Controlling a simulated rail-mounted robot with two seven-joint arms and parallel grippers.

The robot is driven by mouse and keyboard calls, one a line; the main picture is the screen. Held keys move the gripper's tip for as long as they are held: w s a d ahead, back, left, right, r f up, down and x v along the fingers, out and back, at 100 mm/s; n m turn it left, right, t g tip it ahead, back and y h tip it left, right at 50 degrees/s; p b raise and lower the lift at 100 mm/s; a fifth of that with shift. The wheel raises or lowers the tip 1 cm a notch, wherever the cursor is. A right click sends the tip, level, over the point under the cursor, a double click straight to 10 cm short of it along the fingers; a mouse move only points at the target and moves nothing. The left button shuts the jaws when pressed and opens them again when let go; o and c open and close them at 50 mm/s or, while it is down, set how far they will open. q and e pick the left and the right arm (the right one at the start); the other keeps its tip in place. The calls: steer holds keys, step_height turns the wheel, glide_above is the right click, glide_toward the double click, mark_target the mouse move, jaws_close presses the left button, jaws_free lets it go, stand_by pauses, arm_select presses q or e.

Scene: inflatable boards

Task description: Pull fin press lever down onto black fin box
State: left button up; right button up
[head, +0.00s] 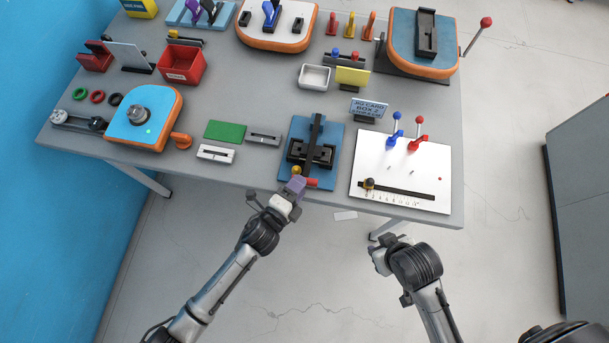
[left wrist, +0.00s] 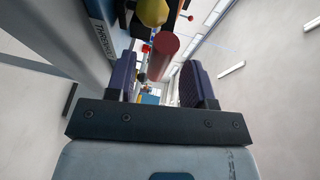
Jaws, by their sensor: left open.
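In the head view, a blue plate (head: 333,140) at the table's front carries a black fin box (head: 325,155). A black lever bar (head: 317,128) runs over it toward me, with a red grip (head: 311,182) and a yellow knob (head: 296,170) at the near end. My left gripper (head: 295,187), with purple fingers, is open at this end. In the left wrist view, the red grip (left wrist: 163,57) shows between its open fingers (left wrist: 160,82), with the yellow knob (left wrist: 152,12) beyond. Contact cannot be told. My right gripper (head: 385,255) is off the table's front edge, its jaws unclear.
A white panel (head: 425,170) with blue and red levers stands right of the press. A green block (head: 225,130) and grey bars (head: 217,153) lie to its left. A blue board (head: 400,40) with a red-knobbed lever (head: 486,21) is at the back right.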

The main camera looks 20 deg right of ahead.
arm_select(q)
steer(key=v, duration=1)
steer(key=shift+d, duration=0.1)
stand_by(0.3)
